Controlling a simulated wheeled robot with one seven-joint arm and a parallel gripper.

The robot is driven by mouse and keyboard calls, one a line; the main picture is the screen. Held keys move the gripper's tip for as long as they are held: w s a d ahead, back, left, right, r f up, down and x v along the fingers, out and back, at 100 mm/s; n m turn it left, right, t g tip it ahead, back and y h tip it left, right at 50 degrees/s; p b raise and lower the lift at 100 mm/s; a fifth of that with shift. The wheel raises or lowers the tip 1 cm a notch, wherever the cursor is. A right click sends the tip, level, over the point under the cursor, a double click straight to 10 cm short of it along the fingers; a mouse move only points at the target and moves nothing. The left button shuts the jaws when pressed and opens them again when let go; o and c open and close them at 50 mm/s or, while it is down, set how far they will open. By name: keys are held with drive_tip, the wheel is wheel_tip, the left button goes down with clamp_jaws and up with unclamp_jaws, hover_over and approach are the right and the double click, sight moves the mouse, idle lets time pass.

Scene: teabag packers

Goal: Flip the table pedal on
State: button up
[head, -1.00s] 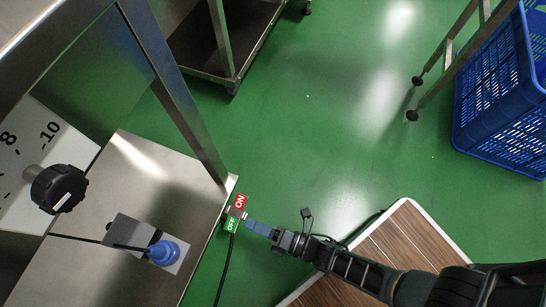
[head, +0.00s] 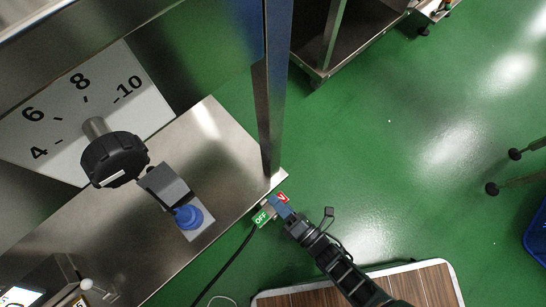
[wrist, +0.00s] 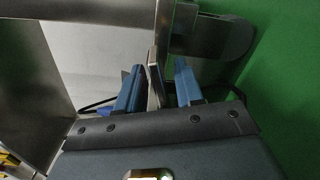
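The table pedal is a small switch at the corner of the steel table, with a green OFF label (head: 261,218) and a red ON label (head: 283,197). My gripper (head: 279,206) is right at the switch and covers part of the red label. In the wrist view my gripper (wrist: 158,88) shows two blue fingers set apart. A thin metal lever (wrist: 155,85) stands between them, with a visible gap to the right finger and a narrower one to the left. Contact with the lever is not clear.
A steel table leg (head: 271,100) rises beside the switch. A black dial knob (head: 113,160) and a blue button (head: 188,217) sit on the machine at left. A black cable (head: 232,262) runs down from the switch.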

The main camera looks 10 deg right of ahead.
drive_tip(key=shift+a, duration=0.1)
drive_tip(key=shift+c, duration=0.3)
clamp_jaws()
drive_tip(key=shift+f+m, duration=0.15)
drive_tip(key=shift+m, duration=0.65)
drive_tip(key=shift+o, duration=0.3)
unclamp_jaws()
